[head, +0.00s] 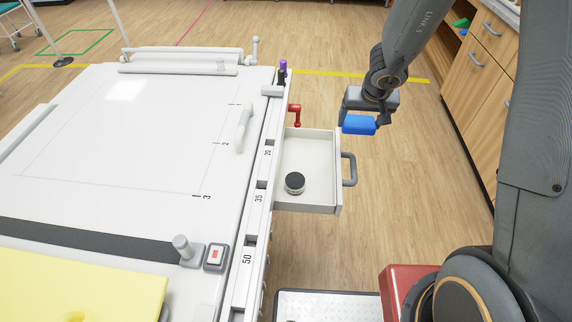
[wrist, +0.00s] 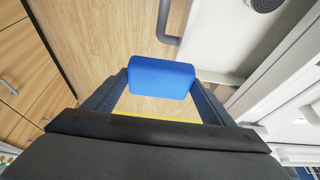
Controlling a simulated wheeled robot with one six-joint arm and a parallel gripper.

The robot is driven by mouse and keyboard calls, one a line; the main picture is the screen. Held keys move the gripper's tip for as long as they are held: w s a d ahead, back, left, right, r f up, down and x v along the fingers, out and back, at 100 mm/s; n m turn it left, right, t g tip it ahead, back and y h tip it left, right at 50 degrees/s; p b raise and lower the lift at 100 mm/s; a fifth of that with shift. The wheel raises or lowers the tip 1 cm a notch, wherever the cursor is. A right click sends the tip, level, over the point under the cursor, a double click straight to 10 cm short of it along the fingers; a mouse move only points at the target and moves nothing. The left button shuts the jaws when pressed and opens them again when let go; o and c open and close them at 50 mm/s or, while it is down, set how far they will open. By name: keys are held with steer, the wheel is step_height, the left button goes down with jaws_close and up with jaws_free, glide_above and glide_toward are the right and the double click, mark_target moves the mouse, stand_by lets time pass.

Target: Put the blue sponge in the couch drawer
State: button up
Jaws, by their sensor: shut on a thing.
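The blue sponge (head: 358,125) is held in my gripper (head: 360,120) in the head view, above the floor just right of the drawer's far end. In the wrist view the sponge (wrist: 162,77) sits between the two fingers of my gripper (wrist: 162,80), which is shut on it. The couch drawer (head: 318,207) is pulled out from the couch's right side and stands open. A round dark object (head: 295,183) lies inside it near the front left. The sponge is outside the drawer, beyond its grey handle (head: 349,169).
The white couch top (head: 150,130) fills the left, with a dark strap (head: 90,242) and yellow pad (head: 80,285). A red lever (head: 295,113) and purple-topped item (head: 282,72) stand near the drawer's far side. Wooden cabinets (head: 478,75) are at right. Most of the drawer floor is free.

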step_height(320, 180, up, 3)
steer(key=p, duration=0.7)
glide_above(306, 156)
steer(key=s, duration=0.2)
steer(key=f+b, duration=0.8)
steer(key=f, duration=0.1)
steer(key=f+b, duration=0.8)
steer(key=f, duration=0.1)
steer(key=shift+w+f, duration=0.2)
steer(key=shift+f, duration=0.05)
steer(key=shift+f+b, duration=0.15)
steer(key=shift+b, duration=0.2)
steer(key=o, duration=0.7)
steer(key=shift+o, duration=0.2)
steer(key=shift+r, duration=0.2)
